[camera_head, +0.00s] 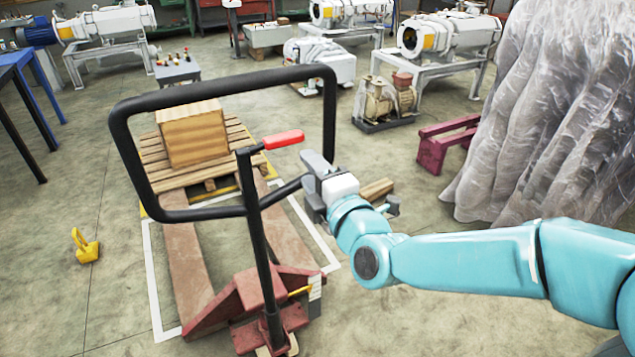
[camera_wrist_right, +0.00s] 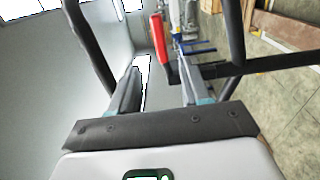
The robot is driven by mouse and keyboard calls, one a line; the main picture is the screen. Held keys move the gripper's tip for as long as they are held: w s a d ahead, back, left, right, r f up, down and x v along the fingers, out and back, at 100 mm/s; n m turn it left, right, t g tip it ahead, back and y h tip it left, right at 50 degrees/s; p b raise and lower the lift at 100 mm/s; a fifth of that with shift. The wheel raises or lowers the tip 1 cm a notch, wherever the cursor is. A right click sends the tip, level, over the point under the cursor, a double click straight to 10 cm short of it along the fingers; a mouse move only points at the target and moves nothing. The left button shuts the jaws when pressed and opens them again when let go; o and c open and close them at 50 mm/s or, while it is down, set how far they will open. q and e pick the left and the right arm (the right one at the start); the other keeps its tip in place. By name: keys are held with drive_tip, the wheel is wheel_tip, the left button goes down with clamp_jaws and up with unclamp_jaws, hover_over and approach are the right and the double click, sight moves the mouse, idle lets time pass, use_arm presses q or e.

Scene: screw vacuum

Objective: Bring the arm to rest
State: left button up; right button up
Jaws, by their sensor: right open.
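My right arm, teal, reaches in from the right in the head view. Its grey gripper (camera_head: 308,178) is beside the black handle frame (camera_head: 222,82) of a red pallet truck (camera_head: 270,298). In the right wrist view the two fingers of the gripper (camera_wrist_right: 158,92) are apart, with nothing held between them. The truck's red lever (camera_head: 284,139) is close to the gripper; the lever also shows beyond the fingers in the wrist view (camera_wrist_right: 160,48). I cannot tell whether the fingers touch the frame. My left gripper is not in view.
A cardboard box (camera_head: 192,134) sits on a wooden pallet (camera_head: 160,180) behind the truck handle. A plastic-draped object (camera_head: 560,120) stands at the right. A yellow item (camera_head: 85,246) lies on the floor at the left, near a blue table (camera_head: 18,66). Machines stand at the back.

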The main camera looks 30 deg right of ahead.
drive_tip(key=shift+s, duration=1)
drive_tip(key=s+a+f+m+g+y+p, duration=0.15)
drive_tip(key=f+g, duration=0.25)
drive_tip(key=f, duration=1)
drive_tip(key=a+f+g+p, duration=0.15)
drive_tip(key=f+g, duration=0.25)
drive_tip(key=f, duration=1)
drive_tip(key=s+a+f+m+g+y, duration=0.1)
drive_tip(key=s+a+f+m+g, duration=0.3)
drive_tip(key=s+f+m, duration=0.4)
drive_tip(key=s+a+f+m+g+y, duration=0.1)
drive_tip(key=s+a+f+m+g, duration=0.3)
drive_tip(key=s+f+m, duration=0.3)
drive_tip(key=s+m+g, duration=0.1)
drive_tip(key=s+m, duration=0.2)
drive_tip(key=s, duration=0.1)
drive_tip(key=shift+s+f+g, duration=0.3)
drive_tip(key=shift+s+f, duration=0.05)
